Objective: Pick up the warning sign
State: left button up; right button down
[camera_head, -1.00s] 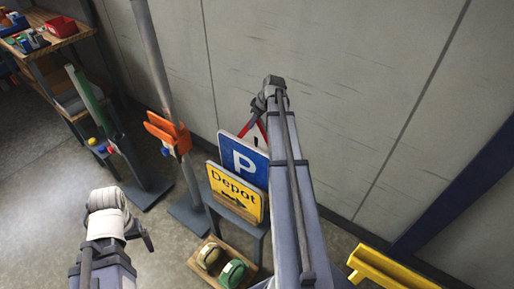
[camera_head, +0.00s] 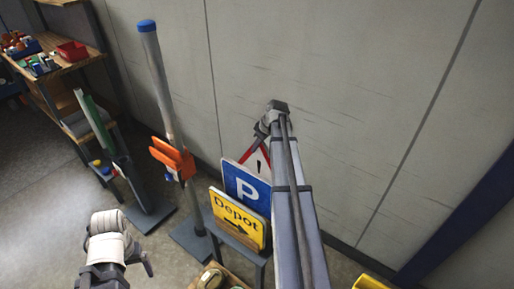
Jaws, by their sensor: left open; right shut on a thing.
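The warning sign (camera_head: 250,160) is a white triangle with a red border and a black mark. It shows behind the blue P sign (camera_head: 243,186), which hides its lower part. My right arm covers its right side. My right gripper (camera_head: 262,133) is at the top of the warning sign and shut on it; its fingertips are partly hidden by the arm. My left gripper (camera_head: 148,264) is low at the left, empty and apart from the signs; its fingers are only partly visible.
A yellow Depot sign (camera_head: 238,219) stands in front of the P sign on a grey stand. A post with an orange bracket (camera_head: 172,158) stands to the left. A wooden shelf (camera_head: 75,62) with bins is at the far left. A grey wall (camera_head: 340,90) is close behind.

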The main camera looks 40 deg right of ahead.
notch_tip(320, 180, up, 8)
jog(key=p, duration=0.7)
jog(key=shift+f, duration=0.2)
dwell(0.4)
